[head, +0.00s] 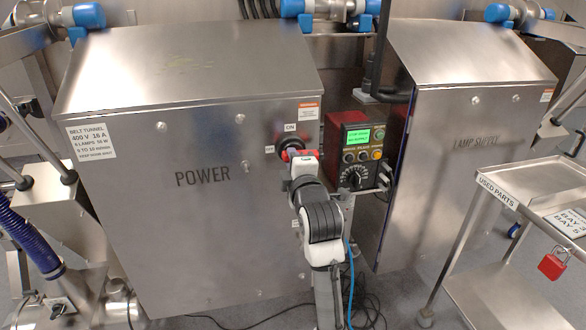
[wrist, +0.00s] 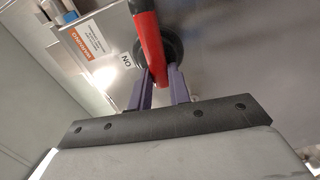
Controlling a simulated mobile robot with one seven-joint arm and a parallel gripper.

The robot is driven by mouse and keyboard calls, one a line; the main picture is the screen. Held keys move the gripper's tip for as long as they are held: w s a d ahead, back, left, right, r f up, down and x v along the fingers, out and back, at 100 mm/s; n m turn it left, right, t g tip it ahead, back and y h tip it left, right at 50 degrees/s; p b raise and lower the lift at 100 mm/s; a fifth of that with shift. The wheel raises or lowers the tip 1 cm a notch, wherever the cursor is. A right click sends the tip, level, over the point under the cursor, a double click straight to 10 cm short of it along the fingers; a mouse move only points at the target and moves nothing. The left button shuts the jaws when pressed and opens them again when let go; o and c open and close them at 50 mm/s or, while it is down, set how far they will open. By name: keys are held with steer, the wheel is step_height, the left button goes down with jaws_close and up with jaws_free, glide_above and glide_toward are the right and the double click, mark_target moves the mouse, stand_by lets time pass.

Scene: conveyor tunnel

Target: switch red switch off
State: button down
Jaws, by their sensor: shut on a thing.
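The red switch (head: 286,155) has a red handle on a round black base (head: 291,144), on the front of the steel POWER cabinet. An ON label (head: 290,128) is above it; a small label (head: 270,149) to its left is too small to read. The handle lies roughly sideways, not pointing up at ON. My gripper (head: 300,158) is at the switch and partly hides it. In the wrist view, the red handle (wrist: 148,40) passes between the two purple fingers of my gripper (wrist: 162,78), which are shut on it. The ON label (wrist: 127,60) is beside the base.
A red control box (head: 357,150) with a green screen and knobs stands just right of my gripper. The LAMP SUPPLY cabinet (head: 470,150) is beyond it. A steel cart (head: 520,185) with a red padlock (head: 552,263) is at the right. Cables lie on the floor.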

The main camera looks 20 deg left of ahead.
steer(key=shift+n+b, duration=0.35)
steer(key=shift+n, duration=0.25)
steer(key=c, duration=1.3)
jaws_free()
steer(key=b+v, duration=0.9)
steer(key=v, duration=0.4)
steer(key=shift+s+d+b, duration=0.25)
steer(key=shift+s+b, duration=0.1)
steer(key=shift+b, duration=0.05)
